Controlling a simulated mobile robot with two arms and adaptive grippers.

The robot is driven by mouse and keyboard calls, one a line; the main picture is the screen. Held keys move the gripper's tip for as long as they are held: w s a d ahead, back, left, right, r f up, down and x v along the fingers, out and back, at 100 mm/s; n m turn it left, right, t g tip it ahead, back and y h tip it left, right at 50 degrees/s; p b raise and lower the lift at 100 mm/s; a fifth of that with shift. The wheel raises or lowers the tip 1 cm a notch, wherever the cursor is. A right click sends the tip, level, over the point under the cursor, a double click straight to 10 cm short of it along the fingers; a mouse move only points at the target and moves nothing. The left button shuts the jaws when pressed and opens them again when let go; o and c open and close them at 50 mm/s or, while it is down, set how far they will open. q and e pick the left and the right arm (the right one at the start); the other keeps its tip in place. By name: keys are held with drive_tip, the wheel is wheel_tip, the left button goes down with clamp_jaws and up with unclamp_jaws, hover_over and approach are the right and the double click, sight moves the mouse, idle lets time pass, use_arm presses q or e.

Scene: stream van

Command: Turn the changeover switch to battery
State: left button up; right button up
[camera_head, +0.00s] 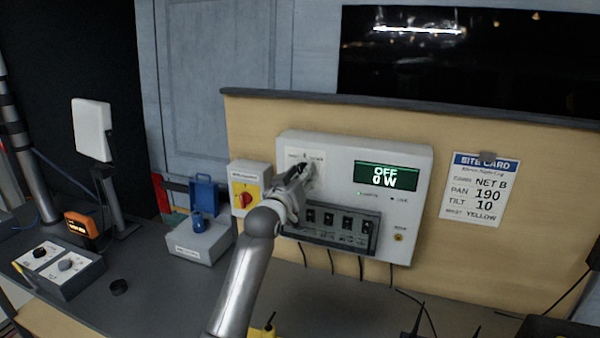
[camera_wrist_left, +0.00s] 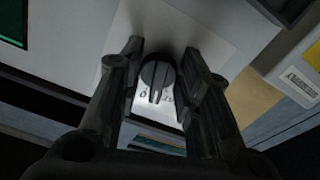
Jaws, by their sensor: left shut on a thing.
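The changeover switch is a dark round knob (camera_wrist_left: 157,76) with a raised grip bar, on a white label plate of the white power panel (camera_head: 340,150). In the left wrist view a "0" mark shows beside the knob, and its bar runs up and down the picture. My left gripper (camera_head: 306,172) is at the panel's upper left and hides the knob in the head view. In the left wrist view its two fingers (camera_wrist_left: 163,52) stand on either side of the knob, shut on it. The panel's display (camera_head: 386,177) reads "OFF 0 W". My right gripper is not in view.
Several dark switches (camera_head: 345,224) line the panel's lower part. A grey box with a blue connector (camera_head: 200,240) stands on the bench. A cue card (camera_head: 480,190) hangs at right.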

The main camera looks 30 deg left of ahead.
use_arm(q)
drive_tip(key=n+p, duration=0.2)
drive_tip(key=n, duration=0.3)
drive_tip(key=shift+d+p, duration=0.15)
drive_tip(key=shift+p, duration=0.25)
drive_tip(key=shift+n, duration=0.4)
drive_tip(key=o, duration=1)
drive_tip(key=shift+c, duration=0.2)
drive_tip(key=v, duration=1.2)
drive_tip(key=shift+r, duration=0.1)
